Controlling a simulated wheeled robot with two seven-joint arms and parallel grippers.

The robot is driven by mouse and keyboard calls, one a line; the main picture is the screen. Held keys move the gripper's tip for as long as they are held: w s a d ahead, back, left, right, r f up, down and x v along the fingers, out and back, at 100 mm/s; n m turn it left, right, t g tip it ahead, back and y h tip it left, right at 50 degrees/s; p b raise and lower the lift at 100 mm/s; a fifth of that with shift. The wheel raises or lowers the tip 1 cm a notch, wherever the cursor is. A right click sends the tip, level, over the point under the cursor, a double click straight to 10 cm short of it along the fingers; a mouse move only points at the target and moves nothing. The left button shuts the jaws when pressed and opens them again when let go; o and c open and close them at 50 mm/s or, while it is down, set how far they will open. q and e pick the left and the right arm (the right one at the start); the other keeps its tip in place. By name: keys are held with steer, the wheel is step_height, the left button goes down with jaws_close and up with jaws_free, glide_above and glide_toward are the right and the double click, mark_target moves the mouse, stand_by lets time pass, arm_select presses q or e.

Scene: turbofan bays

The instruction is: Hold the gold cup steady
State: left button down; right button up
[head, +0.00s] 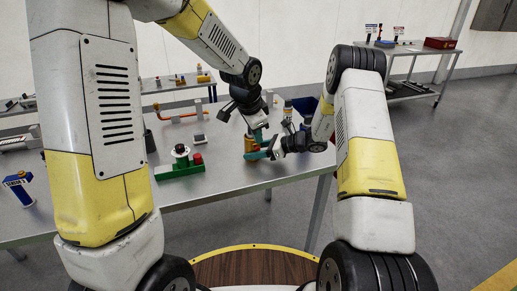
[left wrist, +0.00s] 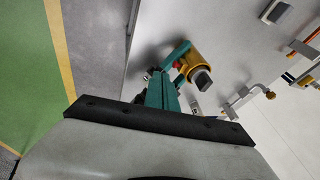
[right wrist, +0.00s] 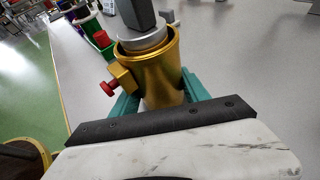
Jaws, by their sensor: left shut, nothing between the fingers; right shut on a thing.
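The gold cup (head: 250,144) stands near the front edge of the grey table. In the right wrist view the cup (right wrist: 153,75) is between the teal fingers of my right gripper (right wrist: 158,98), which is shut on it. A silver round part with a dark grey block (right wrist: 138,14) sits in the cup's mouth. A red knob (right wrist: 107,88) on a gold block sticks out of the cup's side. My left gripper (left wrist: 159,80) is shut and empty, close beside the cup (left wrist: 203,66); contact cannot be told. In the head view the arms partly hide the cup.
A green fixture (head: 180,170) with a red button stands left of the cup on the table. An orange bar (head: 183,117) lies farther back. A blue container (head: 307,105) stands behind my right gripper. A second table with a red box (head: 440,43) is far right.

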mark_target(257, 149)
arm_select(q)
steer(key=s+d+m+y, duration=0.1)
steer(key=m, duration=0.5)
steer(key=d+r+m+y, duration=0.1)
steer(key=m, duration=0.5)
steer(key=s+d+m+y, duration=0.1)
steer(key=m, duration=0.6)
steer(key=shift+s+d+r, duration=0.1)
steer(key=shift+s+r, duration=0.15)
steer(key=shift+s, duration=0.1)
steer(key=x, duration=0.3)
steer(key=w+x, duration=0.1)
steer(key=x, duration=0.3)
steer(key=w+a+r+x, duration=0.1)
steer(key=x, duration=0.3)
steer(key=shift+w+f, duration=0.1)
steer(key=shift+w, duration=0.15)
steer(key=shift+w+a, duration=0.15)
steer(key=shift+w, duration=0.3)
